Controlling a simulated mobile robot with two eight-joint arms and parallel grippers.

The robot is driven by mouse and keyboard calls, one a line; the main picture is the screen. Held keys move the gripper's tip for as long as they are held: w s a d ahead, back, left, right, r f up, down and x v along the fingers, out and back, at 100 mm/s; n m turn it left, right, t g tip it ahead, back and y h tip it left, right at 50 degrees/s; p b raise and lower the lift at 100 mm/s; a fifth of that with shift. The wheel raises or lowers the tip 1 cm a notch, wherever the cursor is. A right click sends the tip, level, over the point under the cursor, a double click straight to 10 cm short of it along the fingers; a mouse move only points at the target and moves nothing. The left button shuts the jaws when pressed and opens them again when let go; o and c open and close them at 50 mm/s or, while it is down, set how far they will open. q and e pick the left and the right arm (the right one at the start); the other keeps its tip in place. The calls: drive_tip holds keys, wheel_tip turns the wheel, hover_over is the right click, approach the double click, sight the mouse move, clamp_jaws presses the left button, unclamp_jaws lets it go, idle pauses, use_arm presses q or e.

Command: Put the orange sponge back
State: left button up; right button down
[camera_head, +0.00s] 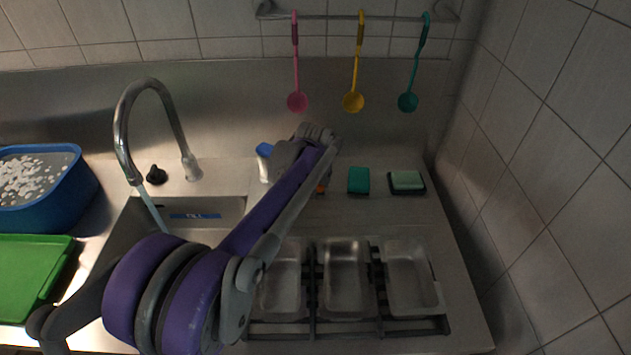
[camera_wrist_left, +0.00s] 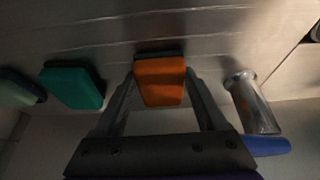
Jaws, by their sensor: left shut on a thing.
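The orange sponge (camera_wrist_left: 160,88) sits between the two fingers of my left gripper (camera_wrist_left: 160,76) in the left wrist view, with a dark layer along its far edge. My left gripper is shut on it, at or just above the steel counter; I cannot tell whether the sponge touches the surface. In the head view, only a small orange edge (camera_head: 321,189) shows, as my left wrist hides the rest. My right gripper is not in view.
Metal pans (camera_head: 345,275) sit in front. The sink and running tap (camera_head: 122,130) are left. Ladles hang behind.

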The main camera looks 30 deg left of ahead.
use_arm(q)
drive_tip(key=shift+w+d+f, duration=0.15)
drive_tip(key=o, duration=1.1)
drive_tip(key=shift+w+d+f, duration=0.1)
drive_tip(key=shift+w, duration=0.1)
drive_tip(key=shift+c, duration=0.2)
drive_tip(key=o, duration=0.3)
drive_tip(key=shift+s, duration=0.1)
drive_tip(key=shift+o, duration=0.2)
drive_tip(key=p+v, duration=0.1)
drive_tip(key=v, duration=1.1)
drive_tip(key=shift+r, duration=0.25)
